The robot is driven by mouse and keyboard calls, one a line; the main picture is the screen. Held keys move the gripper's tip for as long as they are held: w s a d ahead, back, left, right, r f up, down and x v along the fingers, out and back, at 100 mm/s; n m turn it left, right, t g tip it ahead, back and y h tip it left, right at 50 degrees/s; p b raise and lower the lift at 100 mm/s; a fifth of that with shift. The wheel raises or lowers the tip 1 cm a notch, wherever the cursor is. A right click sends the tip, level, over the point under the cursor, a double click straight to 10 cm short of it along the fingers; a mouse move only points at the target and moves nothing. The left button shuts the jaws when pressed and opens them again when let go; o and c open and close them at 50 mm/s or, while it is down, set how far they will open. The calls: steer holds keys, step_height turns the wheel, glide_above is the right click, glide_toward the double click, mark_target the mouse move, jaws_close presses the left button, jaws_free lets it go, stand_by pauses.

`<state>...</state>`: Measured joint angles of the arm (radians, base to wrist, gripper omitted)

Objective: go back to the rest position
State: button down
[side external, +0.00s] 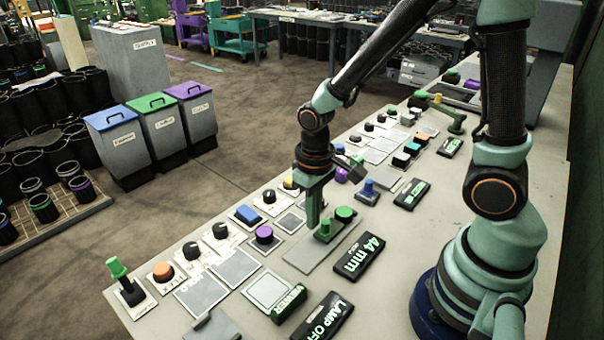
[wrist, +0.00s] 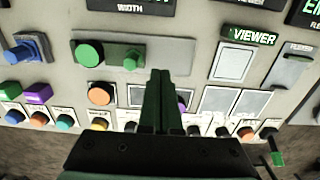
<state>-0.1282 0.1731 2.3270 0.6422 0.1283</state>
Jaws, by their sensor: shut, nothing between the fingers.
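My gripper (side external: 313,222) points straight down over the long grey control bench (side external: 390,262). Its fingers are together, with nothing between them. In the side external view the fingertips appear just left of a plate with a round green button (side external: 344,213) and a small green knob (side external: 325,229); the gap to the bench cannot be told. In the wrist view my shut fingers (wrist: 160,80) cover part of the panel. The round green button (wrist: 89,53) and green knob (wrist: 131,60) are to their upper left, uncovered.
The bench carries rows of buttons and knobs, a green-topped lever (side external: 118,268), a 44 mm display (side external: 360,256), a LAMP OFF display (side external: 326,317) and a VIEWER sign (side external: 289,304). Three lidded bins (side external: 160,125) stand on the floor beyond. The bench's right side is mostly bare.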

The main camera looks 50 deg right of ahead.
steer(key=shift+r, duration=0.65)
steer(key=s+d+r+t, duration=0.1)
steer(key=d+r+t, duration=0.1)
steer(key=r, duration=0.6)
steer(key=s+d+r+t, duration=0.1)
steer(key=d+r+t, duration=0.1)
steer(key=r, duration=0.6)
steer(key=shift+r+t, duration=0.25)
steer(key=shift+t, duration=0.55)
